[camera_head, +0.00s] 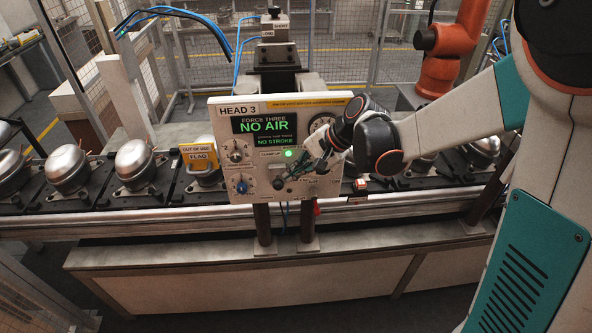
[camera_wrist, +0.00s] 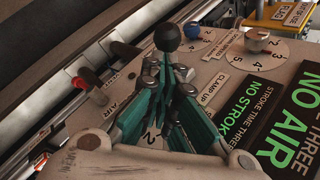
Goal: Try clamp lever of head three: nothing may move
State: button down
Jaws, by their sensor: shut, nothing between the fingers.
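The HEAD 3 panel (camera_head: 222,112) stands upright over the conveyor. Its clamp lever shows in the wrist view as a black ball knob (camera_wrist: 167,38), near a CLAMP UP label (camera_wrist: 207,92). In the head view the lever's dark knob (camera_head: 278,184) is low on the panel, left of my gripper (camera_head: 301,177). In the wrist view the teal fingers of my gripper (camera_wrist: 165,75) are shut and empty, with their tips just short of the ball. Whether they touch it I cannot tell. The display reads NO AIR (camera_head: 266,125) and NO STROKE.
A green lamp (camera_head: 289,154) glows on the panel. A white knob (camera_head: 236,152) and a blue knob (camera_head: 242,184) are at its left. A yellow OUT OF USE flag (camera_head: 201,160) and several compressors (camera_head: 135,162) line the conveyor. A red-tipped fitting (camera_wrist: 82,84) projects beside the panel.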

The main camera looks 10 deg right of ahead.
jog(key=shift+f, duration=0.1)
jog(key=shift+s+f+t+b, duration=0.1)
jog(key=shift+s+t+b, duration=0.2)
jog(key=shift+b, duration=0.1)
jog(key=shift+s+f+t+b, duration=0.2)
jog(key=shift+f+t+b, duration=0.15)
jog(key=shift+b, duration=0.25)
jog(key=f+n+t+b, duration=0.1)
jog(key=b, duration=0.2)
jog(key=s+f+t+b, duration=0.1)
jog(key=f+t+b, duration=0.1)
jog(key=b, duration=0.1)
jog(key=s+f+n+t+b, duration=0.1)
jog(key=f+t+b, duration=0.1)
jog(key=b, duration=0.2)
jog(key=shift+a+f+n+y, duration=0.1)
jog(key=shift+f+n+y, duration=0.1)
jog(key=shift+n+y, duration=0.15)
jog(key=shift+r, duration=0.1)
jog(key=shift+r+p, duration=0.65)
jog(key=shift+r, duration=0.05)
